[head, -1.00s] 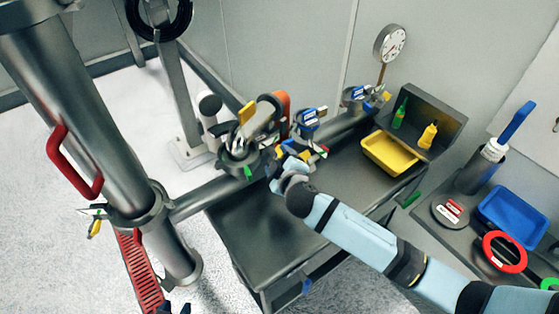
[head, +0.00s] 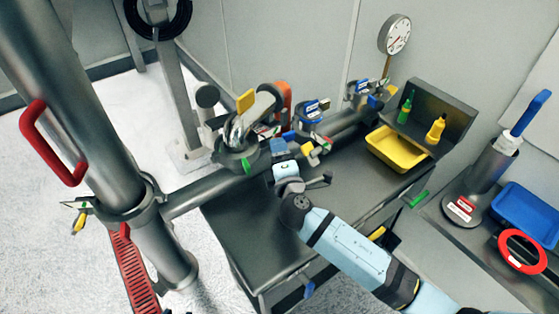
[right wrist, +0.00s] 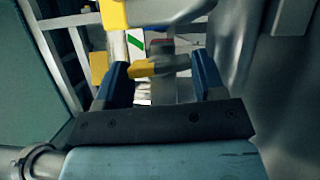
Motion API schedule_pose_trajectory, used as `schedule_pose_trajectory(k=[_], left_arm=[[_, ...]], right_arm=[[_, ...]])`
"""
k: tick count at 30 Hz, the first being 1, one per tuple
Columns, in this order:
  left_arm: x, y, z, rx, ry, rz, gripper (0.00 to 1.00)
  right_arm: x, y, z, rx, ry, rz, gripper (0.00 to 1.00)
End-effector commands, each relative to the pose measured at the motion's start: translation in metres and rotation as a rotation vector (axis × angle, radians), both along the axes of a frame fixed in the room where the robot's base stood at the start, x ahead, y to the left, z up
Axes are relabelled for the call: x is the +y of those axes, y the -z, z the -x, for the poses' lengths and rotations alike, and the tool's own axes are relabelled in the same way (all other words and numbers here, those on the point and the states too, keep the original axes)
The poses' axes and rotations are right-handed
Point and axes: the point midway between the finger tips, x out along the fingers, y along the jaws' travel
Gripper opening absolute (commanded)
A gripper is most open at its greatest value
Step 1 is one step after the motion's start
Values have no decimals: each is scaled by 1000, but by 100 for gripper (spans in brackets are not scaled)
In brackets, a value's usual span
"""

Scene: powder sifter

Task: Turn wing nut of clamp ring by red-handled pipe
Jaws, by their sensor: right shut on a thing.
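The thick upright pipe with the red handle (head: 48,140) stands at the left of the head view. A clamp ring (head: 130,208) goes around it low down, with a small yellow piece (head: 80,222) sticking out at its left. My right gripper (head: 281,150) is away from that pipe, at the fittings along the horizontal pipe. In the right wrist view a yellow wing-nut-like piece (right wrist: 158,67) lies between the two blue fingers (right wrist: 160,82), and the gripper is shut on it. Its contact is hidden in the head view. My left gripper is not in view.
A grey bench (head: 255,235) lies under my right arm. A yellow tray (head: 395,150), a gauge (head: 394,35) and bottles (head: 436,130) are farther right. A blue tray (head: 525,212) and a red ring (head: 522,252) lie at the far right. Fittings crowd the gripper.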

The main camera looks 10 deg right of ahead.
Motion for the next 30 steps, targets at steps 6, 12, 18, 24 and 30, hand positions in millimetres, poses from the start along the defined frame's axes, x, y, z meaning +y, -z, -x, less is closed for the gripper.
schedule_pose_trajectory(k=[6,12,18,24,30], left_arm=[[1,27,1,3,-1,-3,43],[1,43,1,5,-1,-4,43],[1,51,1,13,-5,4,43],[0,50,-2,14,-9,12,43],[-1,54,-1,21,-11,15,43]], right_arm=[[-1,6,0,-86,0,187,40],[-1,6,0,-157,0,342,40],[-1,6,-1,-212,0,465,40],[-2,6,-1,-247,0,543,40],[-2,5,-1,-263,-1,579,40]])
